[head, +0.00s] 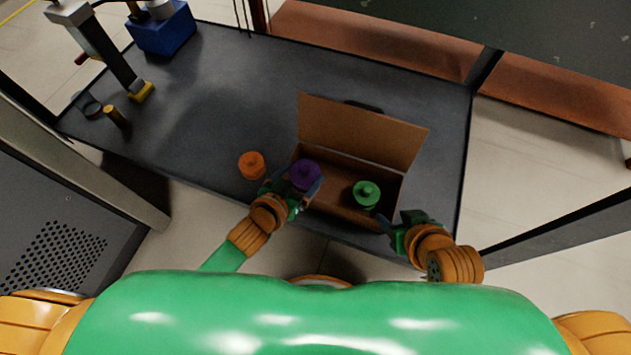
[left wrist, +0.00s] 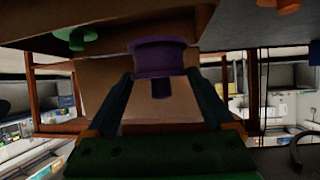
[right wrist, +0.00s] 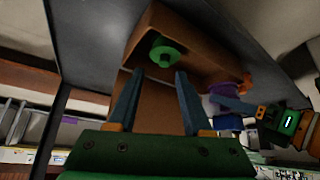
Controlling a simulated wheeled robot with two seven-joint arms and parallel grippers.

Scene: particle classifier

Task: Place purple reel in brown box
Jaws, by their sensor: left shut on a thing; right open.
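The purple reel (head: 305,174) is held between the fingers of my left gripper (head: 292,190), at the left end of the brown box (head: 340,204) in the head view. In the left wrist view the purple reel (left wrist: 158,58) sits between the two fingertips. I cannot tell how high it is above the box. The brown box is open, with its lid flap (head: 362,130) raised at the back. My right gripper (head: 392,222) is open and empty by the box's right front corner. The right wrist view shows its two fingers (right wrist: 154,85) apart.
A green reel (head: 366,194) lies in the right part of the box. An orange reel (head: 252,165) stands on the dark table (head: 225,100), left of the box. A blue block (head: 162,30) and a tool stand are at the back left. The middle left of the table is clear.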

